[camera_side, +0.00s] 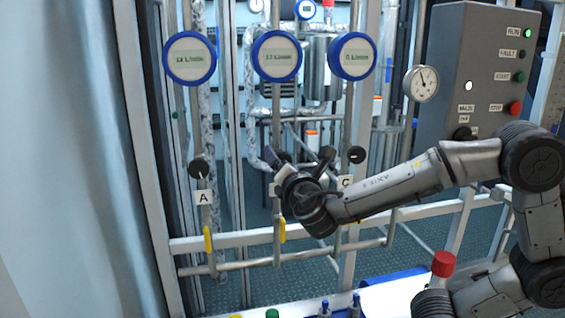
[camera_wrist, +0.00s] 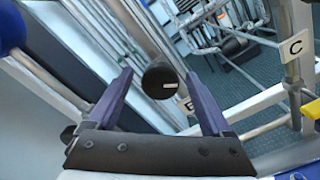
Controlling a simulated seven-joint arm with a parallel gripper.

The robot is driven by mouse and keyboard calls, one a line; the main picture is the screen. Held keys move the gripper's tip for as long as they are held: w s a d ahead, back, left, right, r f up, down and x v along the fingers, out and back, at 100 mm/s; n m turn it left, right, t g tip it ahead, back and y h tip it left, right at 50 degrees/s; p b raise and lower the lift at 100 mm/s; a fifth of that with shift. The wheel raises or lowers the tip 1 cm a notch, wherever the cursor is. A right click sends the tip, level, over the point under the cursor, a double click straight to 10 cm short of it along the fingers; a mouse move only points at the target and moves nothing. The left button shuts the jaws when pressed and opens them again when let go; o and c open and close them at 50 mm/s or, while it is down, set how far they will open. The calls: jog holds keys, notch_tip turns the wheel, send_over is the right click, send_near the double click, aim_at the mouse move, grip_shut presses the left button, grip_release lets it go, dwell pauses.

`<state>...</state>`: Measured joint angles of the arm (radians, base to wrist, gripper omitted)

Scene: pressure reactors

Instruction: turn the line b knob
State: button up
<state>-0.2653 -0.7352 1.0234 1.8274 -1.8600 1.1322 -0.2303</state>
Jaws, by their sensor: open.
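The line B knob (camera_wrist: 160,78) is a round black knob with a short white mark, nearly level in the wrist view. It appears between the two fingers of my open gripper (camera_wrist: 160,76), with a visible gap on each side. How deep it sits between them I cannot tell. A white label (camera_wrist: 187,106), partly covered by the right finger, shows beside it. In the side view my gripper (camera_side: 301,156) is in front of the middle pipe and hides most of the line B knob there.
The line A knob (camera_side: 198,168) is left of my gripper, and the line C knob (camera_side: 356,155) is close on its right. Round blue-rimmed gauges (camera_side: 276,56) hang above. Yellow handles (camera_side: 208,239) and a white rail (camera_side: 235,240) lie below. A grey control box (camera_side: 475,70) stands right.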

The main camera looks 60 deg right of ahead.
jog(key=shift+w+d, duration=0.2)
grip_shut()
dwell(0.4)
jog(key=m, duration=0.3)
jog(key=shift+m, duration=0.4)
jog(key=m, duration=0.4)
jog(key=shift+m, duration=0.3)
dwell(0.4)
